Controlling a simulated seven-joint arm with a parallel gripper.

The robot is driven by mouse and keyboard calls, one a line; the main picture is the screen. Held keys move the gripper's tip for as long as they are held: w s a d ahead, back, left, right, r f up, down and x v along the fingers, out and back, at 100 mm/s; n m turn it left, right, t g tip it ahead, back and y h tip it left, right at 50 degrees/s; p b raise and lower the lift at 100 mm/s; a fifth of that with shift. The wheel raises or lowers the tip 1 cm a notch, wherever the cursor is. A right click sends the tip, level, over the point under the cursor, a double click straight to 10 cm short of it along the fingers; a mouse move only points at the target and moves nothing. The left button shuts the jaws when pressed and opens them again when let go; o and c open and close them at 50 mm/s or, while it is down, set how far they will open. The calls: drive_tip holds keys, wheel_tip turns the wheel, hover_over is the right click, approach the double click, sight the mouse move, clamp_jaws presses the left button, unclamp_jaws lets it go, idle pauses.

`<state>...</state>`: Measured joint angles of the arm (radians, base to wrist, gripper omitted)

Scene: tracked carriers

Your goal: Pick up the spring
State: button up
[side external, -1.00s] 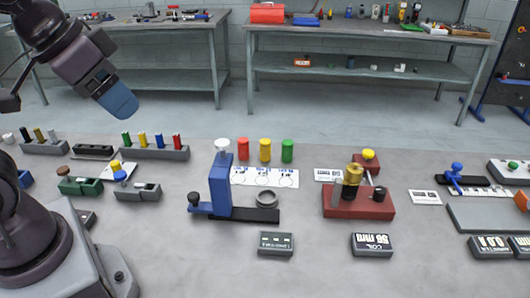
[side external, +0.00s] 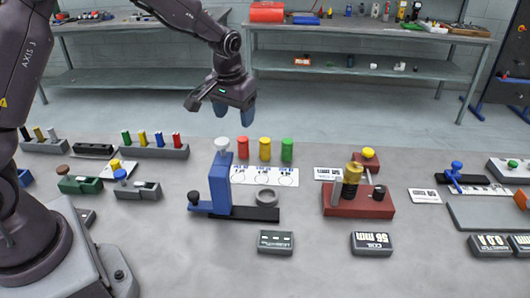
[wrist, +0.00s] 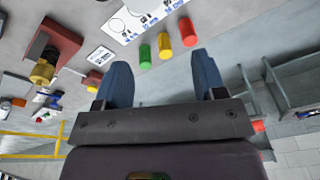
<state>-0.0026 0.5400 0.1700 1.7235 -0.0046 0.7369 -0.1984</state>
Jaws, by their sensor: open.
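No part is clearly recognisable as a spring at this size. Red (side external: 244,147), yellow (side external: 265,149) and green (side external: 287,150) cylinders stand in a row at the back of a white printed card. A grey ring (side external: 267,195) sits by the blue upright fixture (side external: 220,187). A brass-topped part (side external: 353,176) stands on a red base (side external: 340,206). My gripper (side external: 235,113) is open and empty, above and behind the cylinders. In the wrist view, the green (wrist: 144,56), yellow (wrist: 165,46) and red (wrist: 188,32) cylinders show beyond the open fingers (wrist: 163,68).
A grey label block reading 56 mm (side external: 372,244) lies in front of the red base. Racks of coloured pegs (side external: 155,152) and small green and grey blocks stand at left. A grey plate (side external: 480,217) and more labels lie at right. Workbenches stand behind the table.

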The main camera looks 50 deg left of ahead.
drive_tip(key=w+a+f+n, duration=0.1)
drive_tip(key=w+a+f, duration=0.1)
drive_tip(key=w+f, duration=0.35)
wheel_tip(320, 180, up, 2)
drive_tip(key=n+t+y, duration=0.1)
drive_tip(key=t, duration=0.1)
hover_over(264, 142)
drive_tip(key=s+d, duration=0.1)
drive_tip(key=s, duration=0.1)
drive_tip(key=f, duration=0.8)
drive_tip(key=shift+w+a+f, duration=0.1)
drive_tip(key=shift+w+f, duration=0.15)
drive_tip(key=shift+f, duration=0.05)
drive_tip(key=x, duration=0.6)
drive_tip(key=shift+w+a+f, duration=0.1)
drive_tip(key=shift+w+f, duration=0.1)
drive_tip(key=shift+f, duration=0.05)
drive_tip(key=c, duration=1)
